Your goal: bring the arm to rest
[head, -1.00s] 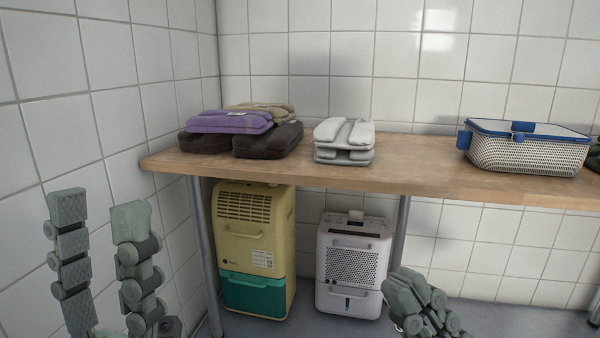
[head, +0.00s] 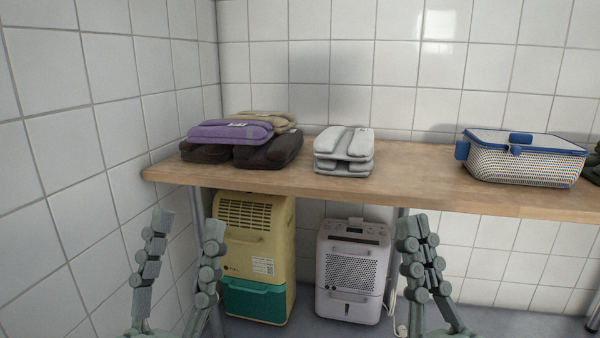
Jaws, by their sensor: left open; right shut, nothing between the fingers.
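My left gripper (head: 187,228) stands at the lower left of the head view, in front of and below the wooden counter's left end. Its two jointed fingers point up and are spread wide, with nothing between them. My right gripper (head: 418,230) stands upright at the lower middle right, below the counter's front edge. Its fingers come together at the tips and hold nothing. Both grippers appear clear of the counter. The arms behind the grippers are mostly out of view.
The wooden counter (head: 420,196) carries purple, tan and dark folded bundles (head: 228,132), a grey folded stack (head: 344,150) and a blue-rimmed basket (head: 525,160). Below stand a yellow-and-green dehumidifier (head: 255,260) and a white one (head: 352,272). A tiled wall (head: 60,150) bounds the left.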

